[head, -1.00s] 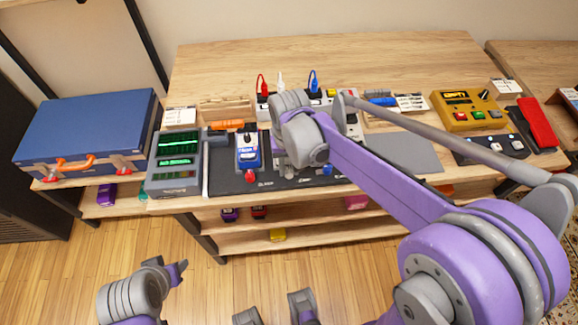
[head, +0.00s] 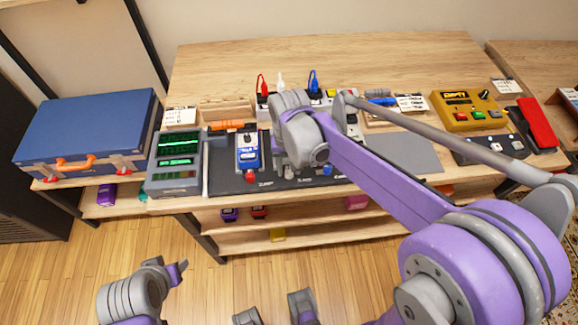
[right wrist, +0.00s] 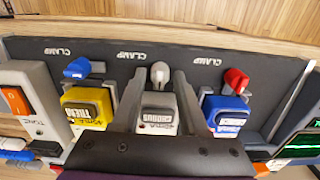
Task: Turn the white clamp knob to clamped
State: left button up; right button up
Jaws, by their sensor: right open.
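The white clamp knob (right wrist: 160,73) stands on the dark pedalboard (right wrist: 110,55), in front of the grey-white chorus pedal (right wrist: 157,117). In the right wrist view it sits between the tips of my right gripper (right wrist: 159,80), whose two fingers are open on either side with small gaps. In the head view my right gripper (head: 285,168) is low over the board and its wrist hides the white knob. A blue knob (right wrist: 77,68) and a red knob (right wrist: 236,80) flank it. Parts of my left arm (head: 140,292) show at the lower left; its jaw state is unclear.
A yellow pedal (right wrist: 88,105) and a blue pedal (right wrist: 225,114) stand close outside my right fingers. A green-screened device (head: 176,160) and a blue case (head: 85,130) are at the left of the bench. The yellow box (head: 467,112) is at the right.

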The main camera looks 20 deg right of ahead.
aim_at(289, 170)
notch_tip(289, 170, up, 11)
jog(key=p, duration=0.1)
jog(key=shift+f, duration=0.15)
dwell(0.5)
jog(key=s+d+f+n+t+p, duration=0.1)
jog(key=s+f+t+p, duration=0.1)
jog(key=s, duration=0.5)
jog(key=s+d+f+n+t+p, duration=0.1)
jog(key=s+f+t+p, duration=0.1)
jog(key=s, duration=0.5)
jog(key=shift+d+f+n+t, duration=0.15)
jog(key=shift+f+n+t, duration=0.25)
jog(key=shift+t, duration=0.3)
dwell(1.0)
